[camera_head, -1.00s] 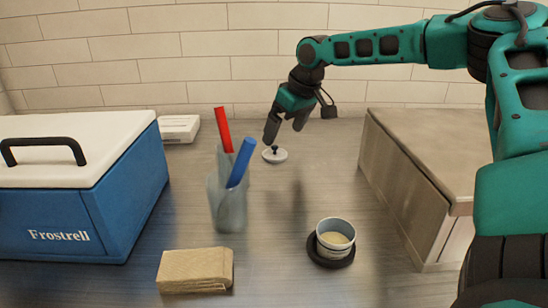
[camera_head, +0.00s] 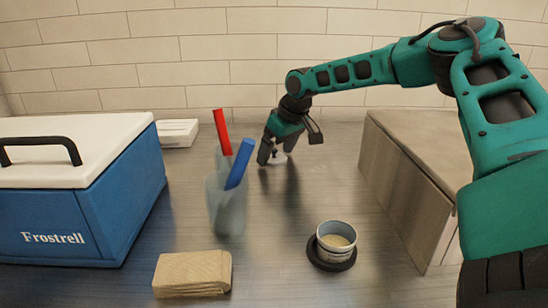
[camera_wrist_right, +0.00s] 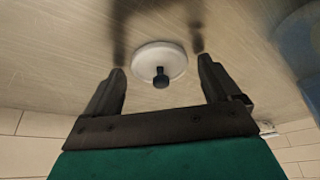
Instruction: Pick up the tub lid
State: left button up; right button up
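The tub lid (camera_wrist_right: 172,56) is a small white disc with a dark knob, lying on the metal counter. In the head view the lid (camera_head: 279,156) is partly hidden behind my right gripper (camera_head: 277,160). In the right wrist view my right gripper (camera_wrist_right: 160,78) is open, with a finger on either side of the knob and a gap to each. The tub (camera_head: 336,240) is a small white cup with pale contents, standing on a dark round base at the front right. My left gripper is not in view.
A clear holder (camera_head: 226,205) with a red and a blue stick stands left of the lid. A blue cooler (camera_head: 75,220) is at the left, a grey box (camera_head: 410,190) at the right. A tan block (camera_head: 192,272) lies in front. A white box (camera_head: 178,133) is at the back.

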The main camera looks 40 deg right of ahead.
jog(key=c, duration=0.9)
